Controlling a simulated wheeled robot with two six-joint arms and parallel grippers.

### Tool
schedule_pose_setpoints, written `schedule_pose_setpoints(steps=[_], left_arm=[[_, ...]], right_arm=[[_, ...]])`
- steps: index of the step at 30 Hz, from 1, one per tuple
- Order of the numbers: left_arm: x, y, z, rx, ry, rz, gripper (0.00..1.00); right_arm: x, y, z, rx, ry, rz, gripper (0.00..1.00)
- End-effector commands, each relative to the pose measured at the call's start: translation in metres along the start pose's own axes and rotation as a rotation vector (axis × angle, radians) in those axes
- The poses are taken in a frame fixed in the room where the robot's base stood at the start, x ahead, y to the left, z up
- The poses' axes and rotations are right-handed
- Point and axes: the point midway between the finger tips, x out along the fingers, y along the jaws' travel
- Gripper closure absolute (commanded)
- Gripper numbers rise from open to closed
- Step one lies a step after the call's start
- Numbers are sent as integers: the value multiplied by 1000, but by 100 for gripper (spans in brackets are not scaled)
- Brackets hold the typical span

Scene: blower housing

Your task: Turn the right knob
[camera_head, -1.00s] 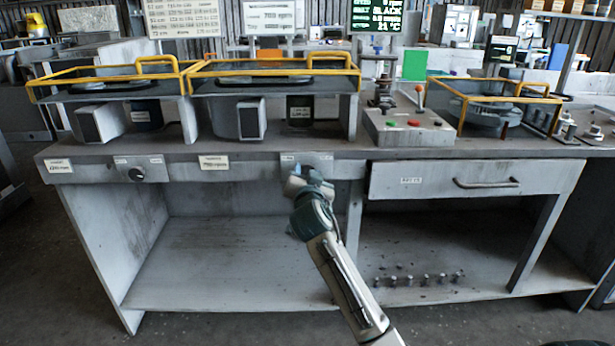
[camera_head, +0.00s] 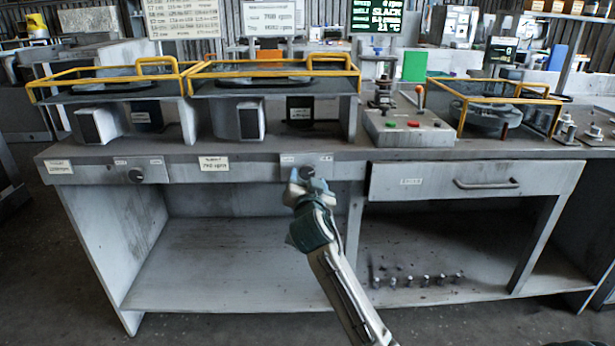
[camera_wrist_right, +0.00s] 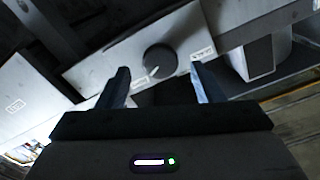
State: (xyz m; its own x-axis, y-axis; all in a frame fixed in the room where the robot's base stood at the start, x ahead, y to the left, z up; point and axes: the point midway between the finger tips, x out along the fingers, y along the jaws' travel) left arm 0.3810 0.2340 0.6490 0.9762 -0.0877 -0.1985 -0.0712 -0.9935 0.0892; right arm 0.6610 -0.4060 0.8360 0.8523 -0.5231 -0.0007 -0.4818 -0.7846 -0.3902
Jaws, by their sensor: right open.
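The right knob (camera_head: 307,172) is a dark round dial on a light plate at the front edge of the bench, with small labels above it. In the right wrist view the knob (camera_wrist_right: 160,61) shows a white pointer line toward its lower left. My right gripper (camera_head: 308,186) is just below and in front of the knob. In the right wrist view its two fingers (camera_wrist_right: 160,82) are apart, with the knob seen between and beyond them; they do not grip it. My left gripper is not in view.
The left knob (camera_head: 136,175) is on the same bench front. A drawer (camera_head: 470,180) with a handle is to the right. A control box (camera_head: 408,128) with buttons and yellow-railed stations stand on top. The lower shelf (camera_head: 230,275) holds several small pegs at right.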

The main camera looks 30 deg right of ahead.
Motion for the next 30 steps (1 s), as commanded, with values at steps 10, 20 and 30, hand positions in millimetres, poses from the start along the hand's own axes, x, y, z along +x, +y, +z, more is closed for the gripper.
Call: schedule_pose_setpoints(steps=[10,20,30], left_arm=[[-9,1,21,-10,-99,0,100],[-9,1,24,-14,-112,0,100],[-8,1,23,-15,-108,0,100]], right_arm=[[-66,0,1,3,-4,-1,40],[-80,0,1,0,-2,1,40],[-79,0,1,1,-2,0,40]])
